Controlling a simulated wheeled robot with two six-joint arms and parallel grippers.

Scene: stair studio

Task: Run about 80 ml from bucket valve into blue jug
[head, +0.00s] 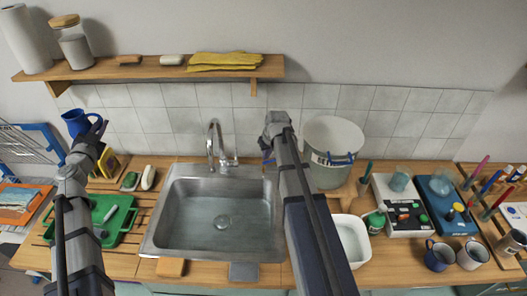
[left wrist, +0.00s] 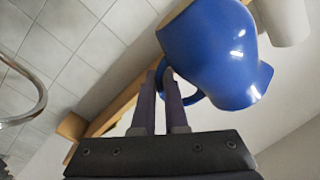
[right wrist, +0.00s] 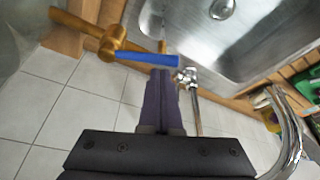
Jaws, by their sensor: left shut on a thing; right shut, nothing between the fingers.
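The blue jug (head: 76,123) is held up at the far left in the head view, above the counter. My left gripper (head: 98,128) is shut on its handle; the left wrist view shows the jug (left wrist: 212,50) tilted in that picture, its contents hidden. The grey-white bucket (head: 331,172) stands on the counter right of the sink (head: 160,225). Its brass valve (right wrist: 112,40) with a blue lever (right wrist: 140,57) shows in the right wrist view; my right arm mostly hides it in the head view. My right gripper (right wrist: 162,75) is shut and empty, close to the lever's end; contact is unclear.
A chrome faucet (head: 212,145) stands behind the sink, close to my right gripper. A shelf (head: 150,72) with yellow gloves runs along the wall. A green tray (head: 118,222) is at left. A white tub (head: 350,238), mugs and small boxes crowd the right counter.

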